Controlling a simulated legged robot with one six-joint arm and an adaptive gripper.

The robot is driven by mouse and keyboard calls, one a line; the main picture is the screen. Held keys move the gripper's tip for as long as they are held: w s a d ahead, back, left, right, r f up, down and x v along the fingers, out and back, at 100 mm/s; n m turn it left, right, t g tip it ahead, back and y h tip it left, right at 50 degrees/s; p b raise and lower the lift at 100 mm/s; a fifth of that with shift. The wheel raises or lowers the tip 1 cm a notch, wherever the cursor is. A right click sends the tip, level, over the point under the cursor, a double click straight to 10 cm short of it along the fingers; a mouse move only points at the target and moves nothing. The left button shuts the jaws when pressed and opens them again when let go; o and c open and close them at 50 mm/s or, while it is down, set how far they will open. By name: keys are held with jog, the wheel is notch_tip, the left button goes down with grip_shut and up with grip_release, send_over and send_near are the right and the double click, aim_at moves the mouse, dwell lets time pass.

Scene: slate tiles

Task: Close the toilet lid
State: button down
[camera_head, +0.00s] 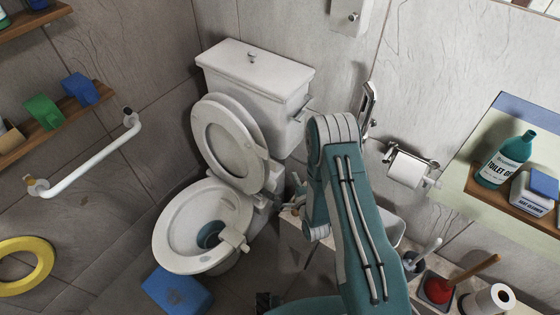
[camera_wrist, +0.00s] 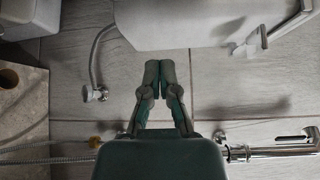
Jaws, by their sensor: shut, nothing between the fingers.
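The white toilet stands in the corner in the head view. Its lid (camera_head: 228,140) is raised and leans back toward the tank (camera_head: 252,78). The bowl (camera_head: 205,225) below is uncovered, with a small white holder on its right rim. My gripper (camera_wrist: 160,65) is shut and empty in the wrist view, its fingertips together before the tiled wall. A large white surface, probably the tank, lies beyond its tips. In the head view my teal arm stands right of the toilet and largely hides the gripper. I see no contact with the lid.
A toilet paper holder (camera_head: 408,168) and a shelf of bottles (camera_head: 520,190) are at the right. A plunger (camera_head: 438,290) stands low right. A blue box (camera_head: 177,292) lies before the bowl. A white grab bar (camera_head: 90,160) is on the left wall.

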jog(key=x, duration=0.9)
jog(key=shift+w, duration=0.25)
jog(key=shift+a, duration=0.3)
jog(key=shift+s+a+r, duration=0.1)
jog(key=shift+s+a, duration=0.4)
jog(key=shift+s, duration=0.2)
jog(key=shift+s+a+r, duration=0.1)
jog(key=shift+s+a, duration=0.35)
jog(key=shift+s, duration=0.25)
jog(key=shift+a, duration=0.15)
